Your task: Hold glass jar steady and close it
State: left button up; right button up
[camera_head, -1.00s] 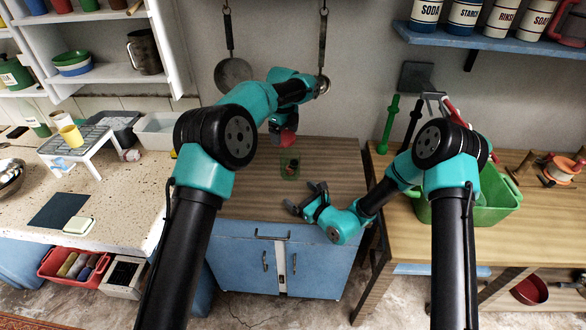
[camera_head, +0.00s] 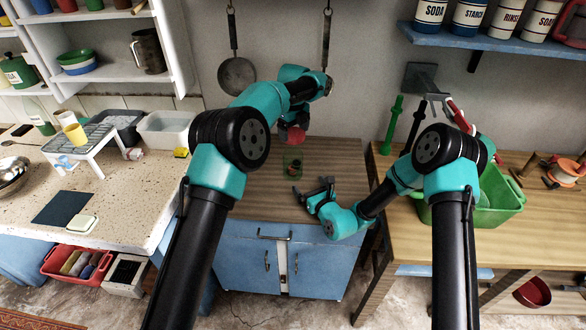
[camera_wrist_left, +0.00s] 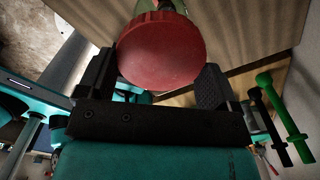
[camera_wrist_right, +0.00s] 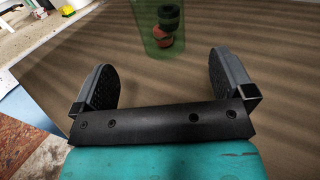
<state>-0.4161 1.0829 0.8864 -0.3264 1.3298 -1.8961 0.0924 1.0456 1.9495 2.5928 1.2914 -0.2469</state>
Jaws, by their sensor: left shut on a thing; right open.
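The glass jar (camera_head: 292,166) is green and see-through and stands upright on the wooden top of the blue cabinet. In the right wrist view the jar (camera_wrist_right: 158,26) shows dark and reddish round things inside. My left gripper (camera_head: 293,134) is shut on the red lid (camera_head: 296,135), above and behind the jar. The lid (camera_wrist_left: 162,50) fills the middle of the left wrist view between the fingers, with part of the green jar behind it. My right gripper (camera_wrist_right: 160,80) is open and empty, in front of the jar and low over the cabinet top, with the jar beyond its fingertips.
The cabinet top (camera_head: 250,185) is clear around the jar. To the right, a green tub (camera_head: 490,205) and upright green (camera_head: 393,125) and dark tools stand on a wooden table. To the left is a stone counter (camera_head: 120,205). Pans (camera_head: 237,76) hang on the wall behind.

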aim_at(298, 171)
jog(key=x, duration=1.1)
jog(key=shift+w, duration=0.15)
jog(key=c, duration=1.3)
pick_arm(q)
jog(key=shift+f, duration=2.5)
pick_arm(e)
jog(key=shift+o, duration=0.2)
pick_arm(q)
jog(key=shift+f, duration=0.85)
jog(key=shift+f, duration=0.6)
